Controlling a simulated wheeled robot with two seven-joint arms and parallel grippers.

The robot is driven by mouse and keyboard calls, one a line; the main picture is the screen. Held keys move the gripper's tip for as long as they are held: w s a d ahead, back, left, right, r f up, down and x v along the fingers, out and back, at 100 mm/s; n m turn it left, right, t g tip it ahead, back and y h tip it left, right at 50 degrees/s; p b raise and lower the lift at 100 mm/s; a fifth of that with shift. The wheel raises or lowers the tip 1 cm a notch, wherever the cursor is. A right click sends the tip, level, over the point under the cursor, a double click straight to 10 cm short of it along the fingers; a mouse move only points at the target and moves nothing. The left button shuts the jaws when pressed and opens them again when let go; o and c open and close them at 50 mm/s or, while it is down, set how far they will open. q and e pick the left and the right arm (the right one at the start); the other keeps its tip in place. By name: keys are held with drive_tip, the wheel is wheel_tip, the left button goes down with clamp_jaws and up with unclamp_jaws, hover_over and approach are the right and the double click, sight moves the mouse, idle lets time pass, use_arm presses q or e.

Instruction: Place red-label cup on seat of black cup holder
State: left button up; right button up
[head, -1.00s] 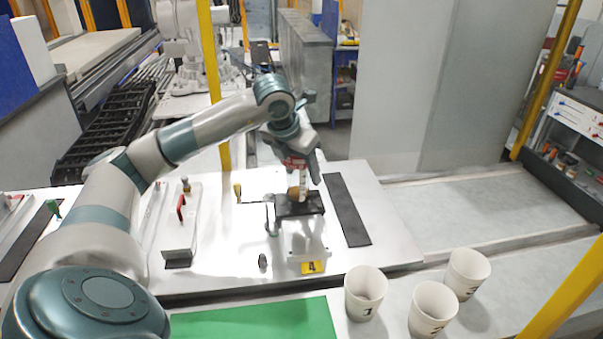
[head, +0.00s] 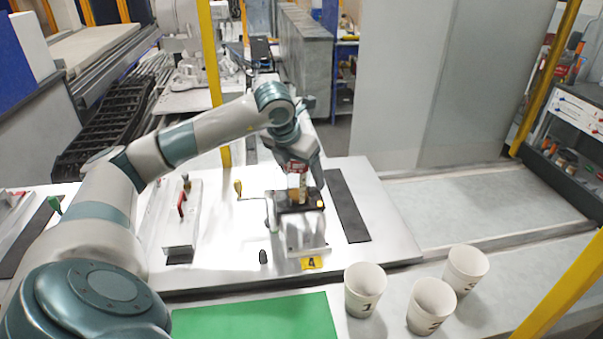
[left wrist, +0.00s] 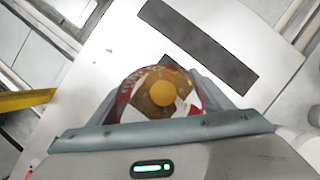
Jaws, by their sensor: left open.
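The red-label cup (head: 297,180) stands upright at the seat of the black cup holder (head: 287,209), on the metal table. Whether it is fully seated is hard to tell from this angle. My left gripper (head: 302,178) points down with its jaws open, one on either side of the cup. In the left wrist view the cup (left wrist: 128,92) shows from above between the fingers, with its red and white label and a brown inside. A round orange thing (left wrist: 163,93) appears at the middle of its opening. My right gripper is not in view.
White numbered cups (head: 365,290) stand at the front right, beside a green mat (head: 255,318). A fixture with a red handle (head: 181,215) stands left.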

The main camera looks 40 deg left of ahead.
sight(290, 163)
use_arm(q)
drive_tip(key=shift+r, duration=0.35)
drive_tip(key=shift+b+v, duration=1.45)
drive_tip(key=shift+v, duration=4.4)
drive_tip(key=shift+s, duration=0.1)
